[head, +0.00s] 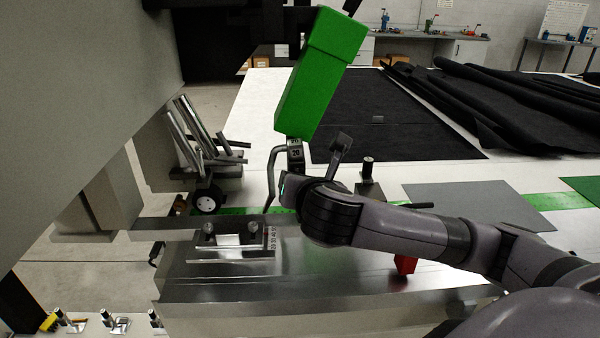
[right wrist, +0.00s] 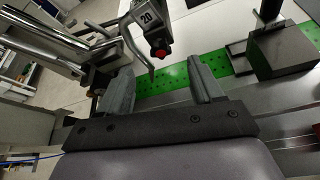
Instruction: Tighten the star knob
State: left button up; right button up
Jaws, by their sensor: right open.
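My right gripper (right wrist: 162,84) is open and empty in the right wrist view, its two grey fingers apart above a green perforated strip. Just beyond the fingertips hang a bent grey handle (right wrist: 134,40) and a dark block marked 20 (right wrist: 150,28) with a red end (right wrist: 162,53). In the head view the bent handle (head: 271,178) and the marked block (head: 295,152) are beside my right wrist, which hides the fingers. I cannot make out a star knob for certain. My left gripper is not in view.
A green box-shaped housing (head: 318,75) hangs above the wrist. A red part (head: 405,264) sits below my forearm. A block with a dark post (head: 368,168) stands behind the forearm.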

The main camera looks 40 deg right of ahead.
jog(key=x, duration=0.7)
jog(key=c, duration=1.1)
jog(key=shift+o, duration=0.2)
